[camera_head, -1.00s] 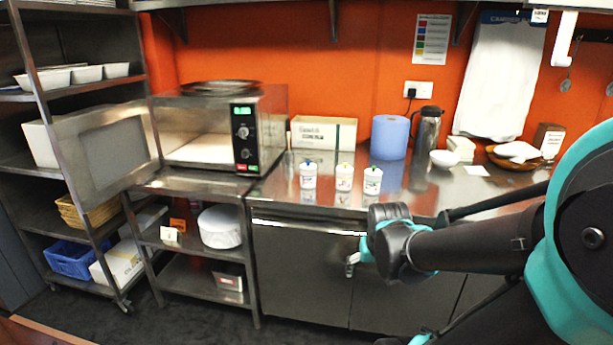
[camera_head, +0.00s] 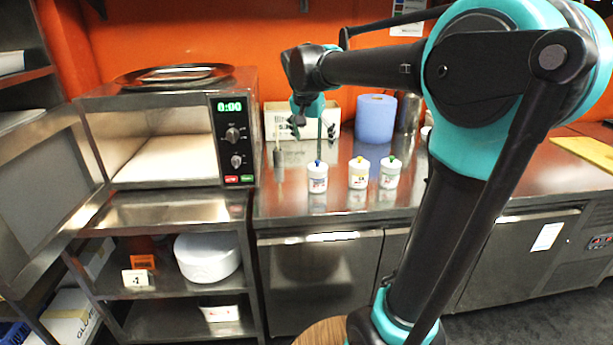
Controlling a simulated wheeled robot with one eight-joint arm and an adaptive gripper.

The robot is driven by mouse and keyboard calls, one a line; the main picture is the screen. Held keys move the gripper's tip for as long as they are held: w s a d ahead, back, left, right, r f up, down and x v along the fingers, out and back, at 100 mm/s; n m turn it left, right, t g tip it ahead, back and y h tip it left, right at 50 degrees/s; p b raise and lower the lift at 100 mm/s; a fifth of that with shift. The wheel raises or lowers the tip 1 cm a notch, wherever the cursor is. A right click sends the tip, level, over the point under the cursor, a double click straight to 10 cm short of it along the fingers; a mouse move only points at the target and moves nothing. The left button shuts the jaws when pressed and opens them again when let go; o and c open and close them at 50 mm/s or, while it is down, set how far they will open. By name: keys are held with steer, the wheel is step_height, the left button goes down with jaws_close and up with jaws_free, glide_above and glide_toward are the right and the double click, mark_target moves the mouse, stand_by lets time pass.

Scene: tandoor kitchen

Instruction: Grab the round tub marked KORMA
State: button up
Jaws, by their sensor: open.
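Three small white round tubs stand upright in a row on the steel counter (camera_head: 340,207): a blue-topped tub (camera_head: 317,179), a yellow-topped tub (camera_head: 358,175) and a green-topped tub (camera_head: 389,174). Their labels are too small to read, so I cannot tell which is marked KORMA. My gripper (camera_head: 298,129) is open and empty. It shows above and behind the blue-topped tub in the picture, in front of the cardboard box, apart from all three tubs. Its fingers are small and dark here.
A cardboard box (camera_head: 285,150), a blue paper roll (camera_head: 375,119) and a steel flask (camera_head: 407,112) stand behind the tubs. An open microwave (camera_head: 232,105) is at left, with a tray (camera_head: 175,76) on top. The counter front around the tubs is clear.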

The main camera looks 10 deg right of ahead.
mark_target(316, 167)
steer(key=x, duration=1.1)
steer(key=w+a+x, duration=0.1)
steer(key=x, duration=0.4)
steer(key=shift+w+d+f, duration=0.15)
steer(key=shift+w+f, duration=0.05)
steer(key=shift+f, duration=0.1)
steer(key=shift+c, duration=0.2)
steer(key=c, duration=1.4)
